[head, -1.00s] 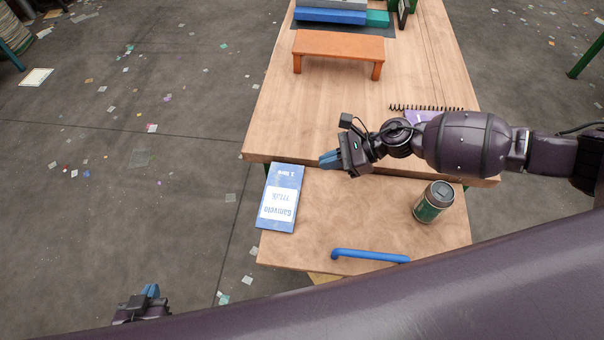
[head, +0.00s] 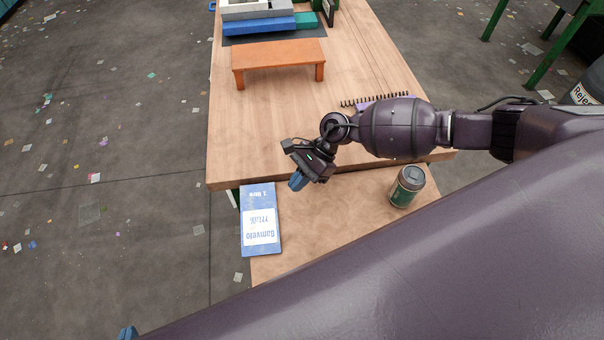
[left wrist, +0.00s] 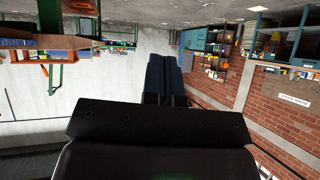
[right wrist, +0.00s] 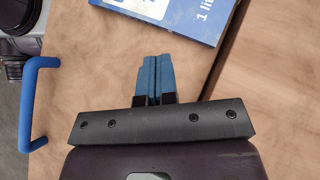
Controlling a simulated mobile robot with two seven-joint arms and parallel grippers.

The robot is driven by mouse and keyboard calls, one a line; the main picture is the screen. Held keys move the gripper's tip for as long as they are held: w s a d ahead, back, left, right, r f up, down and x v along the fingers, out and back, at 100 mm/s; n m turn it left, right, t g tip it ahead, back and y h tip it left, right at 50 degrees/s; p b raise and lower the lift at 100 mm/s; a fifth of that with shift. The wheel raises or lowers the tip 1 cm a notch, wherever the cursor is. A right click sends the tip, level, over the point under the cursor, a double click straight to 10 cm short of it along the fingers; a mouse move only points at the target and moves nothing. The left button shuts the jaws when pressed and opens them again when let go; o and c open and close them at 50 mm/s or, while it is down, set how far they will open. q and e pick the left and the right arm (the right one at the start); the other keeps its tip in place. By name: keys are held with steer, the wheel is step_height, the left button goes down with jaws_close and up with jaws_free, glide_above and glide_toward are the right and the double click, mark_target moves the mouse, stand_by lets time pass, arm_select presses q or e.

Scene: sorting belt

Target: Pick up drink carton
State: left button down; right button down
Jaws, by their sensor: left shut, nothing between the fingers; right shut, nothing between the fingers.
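The drink carton (head: 261,206) is blue and white with "Gamvelo milk" print. It lies flat on the lower wooden surface, at its left edge in the head view. Part of it shows at the top of the right wrist view (right wrist: 198,14).
A green and grey can (head: 407,187) stands right of the carton. An orange bench-like stand (head: 279,56) is on the higher table, with a spiral notebook (head: 375,100) nearer. A blue handle (right wrist: 32,100) shows in the right wrist view. My own arm hides the lower right.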

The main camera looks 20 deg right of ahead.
mark_target(274, 210)
steer(key=x, duration=0.5)
steer(key=shift+a+f, duration=0.25)
steer(key=shift+f, duration=0.05)
steer(key=shift+s+a, duration=0.2)
steer(key=shift+a, duration=0.65)
